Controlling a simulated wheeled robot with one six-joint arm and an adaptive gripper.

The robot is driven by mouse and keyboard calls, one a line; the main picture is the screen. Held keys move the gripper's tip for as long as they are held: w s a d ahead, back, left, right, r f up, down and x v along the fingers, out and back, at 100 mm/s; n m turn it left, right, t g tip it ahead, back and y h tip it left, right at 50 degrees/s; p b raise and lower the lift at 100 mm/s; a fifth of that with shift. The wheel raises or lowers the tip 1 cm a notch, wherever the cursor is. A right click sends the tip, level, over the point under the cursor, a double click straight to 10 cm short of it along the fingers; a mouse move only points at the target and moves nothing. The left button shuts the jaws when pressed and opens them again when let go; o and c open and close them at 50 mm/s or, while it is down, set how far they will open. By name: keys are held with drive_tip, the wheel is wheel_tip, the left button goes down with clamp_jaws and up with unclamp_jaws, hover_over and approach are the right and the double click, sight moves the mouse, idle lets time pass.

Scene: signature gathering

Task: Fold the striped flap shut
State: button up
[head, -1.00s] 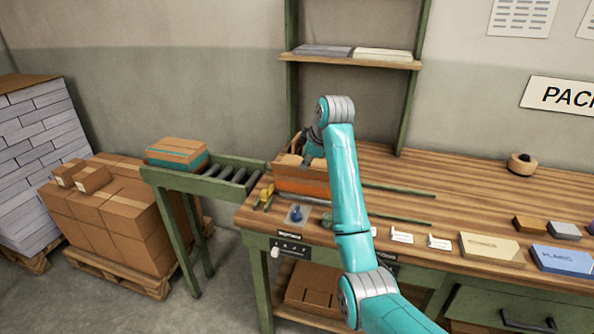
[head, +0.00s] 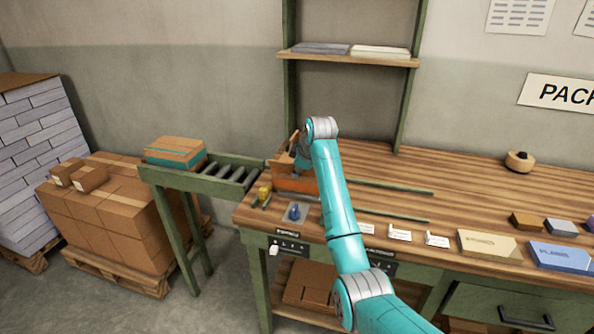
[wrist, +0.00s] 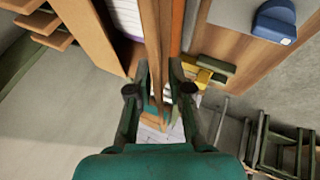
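The cardboard box (head: 296,184) stands at the left end of the workbench, with an orange band on its front side and brown flaps (head: 283,163) raised above it. My arm covers its right part. In the wrist view, a box wall or flap edge (wrist: 153,35) runs down between the fingers, beside an orange strip (wrist: 177,28). White paper (wrist: 126,18) shows inside the box. I cannot make out stripes on any flap. My gripper (wrist: 160,92) has its fingers apart, one on each side of these edges, with no clear grip. It is hidden behind my arm in the head view.
A roller conveyor (head: 225,177) adjoins the bench's left end, with a teal-banded carton (head: 175,152) on it. A yellow item (head: 264,193) and a blue-handled item (head: 295,211) lie in front of the box. Green rails (head: 390,187) run right of it. The bench behind is clear.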

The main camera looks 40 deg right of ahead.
clamp_jaws()
drive_tip(key=shift+w, duration=0.1)
drive_tip(key=shift+w+d+r+g+y, duration=0.15)
drive_tip(key=shift+d+g+y, duration=0.15)
drive_tip(key=shift+g+y, duration=0.4)
drive_tip(key=shift+w+d+m+g+y, duration=0.3)
drive_tip(key=shift+g+y, duration=0.35)
drive_tip(key=shift+y, duration=0.25)
drive_tip(key=shift+w+d+m+g+y, duration=0.2)
drive_tip(key=shift+m+g+y, duration=0.1)
drive_tip(key=shift+g+y, duration=0.5)
drive_tip(key=shift+d+y, duration=0.1)
drive_tip(key=shift+y, duration=0.2)
